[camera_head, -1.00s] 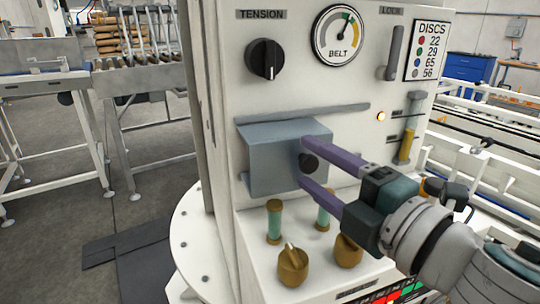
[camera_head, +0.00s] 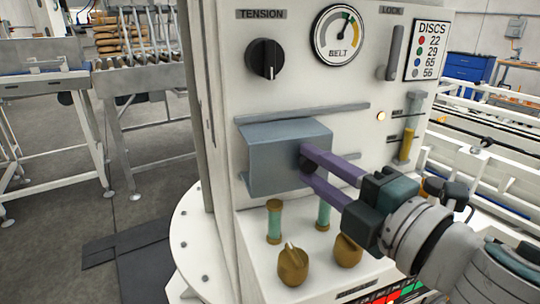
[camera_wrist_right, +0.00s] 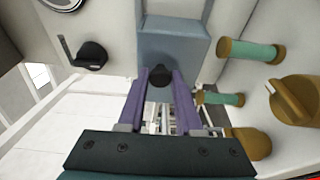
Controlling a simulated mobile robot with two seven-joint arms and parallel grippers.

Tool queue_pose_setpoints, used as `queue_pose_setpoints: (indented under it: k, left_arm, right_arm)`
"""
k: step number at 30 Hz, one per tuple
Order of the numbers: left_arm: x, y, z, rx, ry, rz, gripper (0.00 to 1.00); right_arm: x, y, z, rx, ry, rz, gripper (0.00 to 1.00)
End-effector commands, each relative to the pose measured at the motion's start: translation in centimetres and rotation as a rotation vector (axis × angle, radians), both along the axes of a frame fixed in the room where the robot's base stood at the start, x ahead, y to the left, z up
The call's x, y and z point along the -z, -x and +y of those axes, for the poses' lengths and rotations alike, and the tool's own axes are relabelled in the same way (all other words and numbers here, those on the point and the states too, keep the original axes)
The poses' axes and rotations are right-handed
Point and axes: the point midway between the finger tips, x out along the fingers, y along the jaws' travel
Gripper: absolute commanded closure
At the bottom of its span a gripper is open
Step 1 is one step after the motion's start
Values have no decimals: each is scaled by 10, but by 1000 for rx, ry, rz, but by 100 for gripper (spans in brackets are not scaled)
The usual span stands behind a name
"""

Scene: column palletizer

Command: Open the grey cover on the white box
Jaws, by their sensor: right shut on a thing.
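The grey cover (camera_head: 275,158) is a blue-grey box-shaped lid on the front of the white box (camera_head: 330,90), between an upper and a lower rail. It sits against the panel, and no opening shows behind it. A dark round knob stands on its right side. My right gripper (camera_head: 306,164) is shut on this knob, its purple fingers coming in from the right. In the right wrist view the black knob (camera_wrist_right: 159,77) is between the fingertips, with the grey cover (camera_wrist_right: 172,42) just beyond. My left gripper is not in view.
Below the cover, two green-and-brass cylinders (camera_head: 274,221) and two brass knobs (camera_head: 292,265) stand on a ledge. Above are a black tension dial (camera_head: 265,59) and a belt gauge (camera_head: 338,35). A yellow-handled slider (camera_head: 406,146) is at right.

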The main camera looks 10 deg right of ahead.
Motion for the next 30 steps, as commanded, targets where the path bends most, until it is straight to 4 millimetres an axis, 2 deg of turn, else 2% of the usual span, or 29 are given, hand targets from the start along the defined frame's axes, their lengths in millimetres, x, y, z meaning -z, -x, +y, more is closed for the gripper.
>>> queue_pose_setpoints:
  k: [23, 26, 30]
  left_arm:
    - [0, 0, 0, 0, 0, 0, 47]
    - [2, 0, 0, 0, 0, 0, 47]
    - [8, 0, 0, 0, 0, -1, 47]
  right_arm:
    - [0, 0, -2, 0, 1, 0, 100]
    - [2, -2, -16, 1, 5, 1, 100]
    - [3, -6, -53, 2, 8, 1, 100]
